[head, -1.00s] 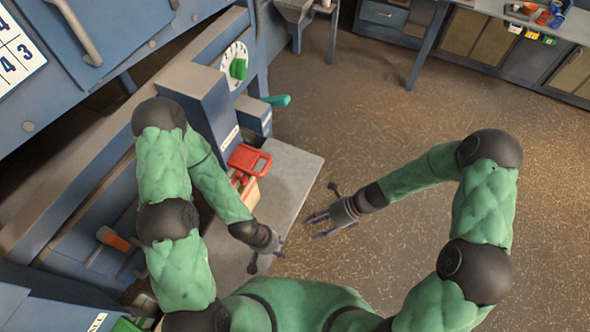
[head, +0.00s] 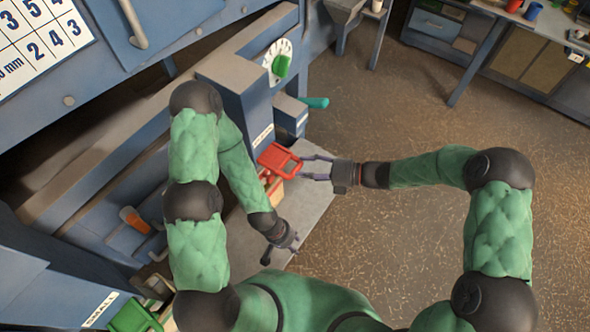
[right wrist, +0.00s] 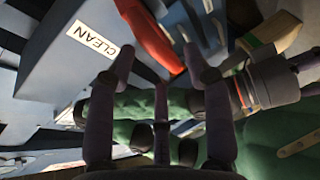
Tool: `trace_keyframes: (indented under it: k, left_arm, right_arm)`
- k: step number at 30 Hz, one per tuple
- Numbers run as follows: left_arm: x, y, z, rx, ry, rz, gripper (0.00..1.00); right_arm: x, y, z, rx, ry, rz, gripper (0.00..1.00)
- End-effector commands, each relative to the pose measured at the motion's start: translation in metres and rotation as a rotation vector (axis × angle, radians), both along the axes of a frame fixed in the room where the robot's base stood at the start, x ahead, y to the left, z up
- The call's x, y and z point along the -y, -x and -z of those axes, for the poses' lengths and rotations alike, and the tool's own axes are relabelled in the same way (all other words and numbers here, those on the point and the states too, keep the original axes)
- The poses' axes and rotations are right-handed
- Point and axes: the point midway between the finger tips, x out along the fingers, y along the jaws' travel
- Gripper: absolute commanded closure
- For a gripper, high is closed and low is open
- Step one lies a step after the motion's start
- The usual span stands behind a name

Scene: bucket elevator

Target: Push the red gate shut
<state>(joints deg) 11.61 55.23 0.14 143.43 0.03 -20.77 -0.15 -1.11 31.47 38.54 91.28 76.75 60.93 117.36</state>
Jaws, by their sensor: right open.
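The red gate (head: 279,160) is a red frame on the front of the blue chute labelled CLEAN, above a pale bin. My right gripper (head: 308,167) is open, with its fingertips close to the gate's right edge; contact cannot be told. In the right wrist view the red gate (right wrist: 150,35) lies just past and between the open fingers of the right gripper (right wrist: 160,68). My left gripper (head: 280,250) is low over the grey ledge, with its fingers spread and nothing seen in them.
The pale bin (head: 275,190) with red contents stands on the grey ledge (head: 310,205). A teal handle (head: 315,102) and a dial with a green knob (head: 281,65) are behind the gate. A green gate (head: 130,318) is at lower left. Open floor lies to the right.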

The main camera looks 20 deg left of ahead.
Motion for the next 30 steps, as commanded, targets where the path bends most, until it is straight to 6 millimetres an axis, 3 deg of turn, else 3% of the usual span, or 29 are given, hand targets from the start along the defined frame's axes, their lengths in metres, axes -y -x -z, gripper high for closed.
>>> trace_keyframes:
  k: [7,19,20,25,30]
  left_arm:
    - [0.000,0.000,0.009,0.000,0.000,0.000,0.60]
    - [0.000,0.000,0.010,0.000,0.000,0.000,0.60]
    - [0.000,0.000,0.010,0.000,0.000,0.000,0.60]
    - [0.000,0.000,0.010,0.000,0.000,0.000,0.60]
    - [0.000,0.000,0.010,0.000,0.000,0.000,0.60]
  right_arm:
    - [-0.031,0.002,0.008,0.001,0.000,-0.002,0.49]
    - [-0.038,0.002,0.008,0.001,0.001,0.000,0.49]
    - [-0.038,0.002,0.008,0.001,0.001,0.000,0.52]
    - [-0.037,0.002,0.009,0.001,0.002,0.000,1.00]
    - [-0.038,0.002,0.010,0.001,0.004,0.000,1.00]
